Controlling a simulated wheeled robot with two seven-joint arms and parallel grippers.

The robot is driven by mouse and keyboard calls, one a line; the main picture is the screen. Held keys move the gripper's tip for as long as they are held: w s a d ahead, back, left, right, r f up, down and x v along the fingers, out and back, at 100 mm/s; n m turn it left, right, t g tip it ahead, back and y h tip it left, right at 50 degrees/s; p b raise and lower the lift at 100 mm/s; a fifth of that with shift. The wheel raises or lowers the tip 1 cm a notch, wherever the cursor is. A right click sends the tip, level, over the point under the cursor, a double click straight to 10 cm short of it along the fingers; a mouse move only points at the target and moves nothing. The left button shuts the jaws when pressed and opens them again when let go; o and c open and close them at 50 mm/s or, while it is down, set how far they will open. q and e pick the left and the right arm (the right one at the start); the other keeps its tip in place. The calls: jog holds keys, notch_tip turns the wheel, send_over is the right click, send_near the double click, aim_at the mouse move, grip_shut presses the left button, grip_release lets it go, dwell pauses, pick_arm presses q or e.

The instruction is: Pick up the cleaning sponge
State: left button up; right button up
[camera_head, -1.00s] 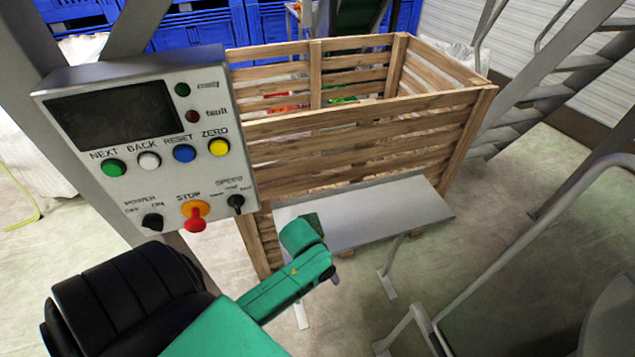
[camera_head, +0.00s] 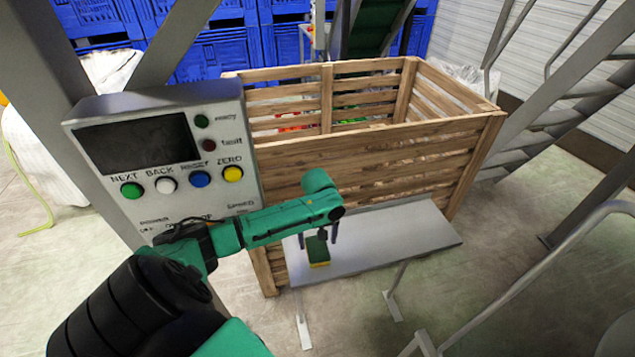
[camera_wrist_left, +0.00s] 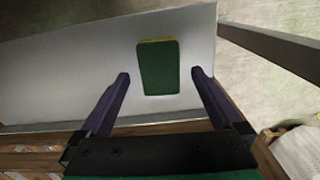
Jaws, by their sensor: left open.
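The cleaning sponge (camera_head: 318,253) is a small green block with a yellow layer, lying on a grey metal shelf (camera_head: 400,240) in front of the wooden crate. In the left wrist view the sponge (camera_wrist_left: 158,68) shows its dark green face and a thin yellow edge. My left gripper (camera_head: 318,238) is above the shelf, close to the sponge, with its fingers pointing down. In the left wrist view my left gripper (camera_wrist_left: 161,75) is open, with one dark finger on each side of the sponge's near end and gaps between. My right gripper is not in view.
The slatted wooden crate (camera_head: 370,157) stands right behind the shelf. A control panel (camera_head: 165,150) with buttons is at the left, partly behind my left arm. Metal rails and stairs (camera_head: 560,115) rise at the right. Blue crates (camera_head: 215,50) stack at the back.

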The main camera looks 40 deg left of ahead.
pick_arm(q)
notch_tip(320, 180, down, 5)
jog(key=shift+w+f+p, duration=0.1)
jog(key=shift+f+p, duration=0.1)
jog(key=shift+p, duration=0.2)
jog(key=c, duration=1.1)
notch_tip(320, 180, up, 7)
jog(key=p, duration=0.6)
jog(key=shift+c, duration=0.3)
jog(key=r, duration=0.2)
notch_tip(320, 180, up, 11)
jog(key=b, duration=0.1)
send_over(318, 252)
jog(key=shift+r, duration=0.1)
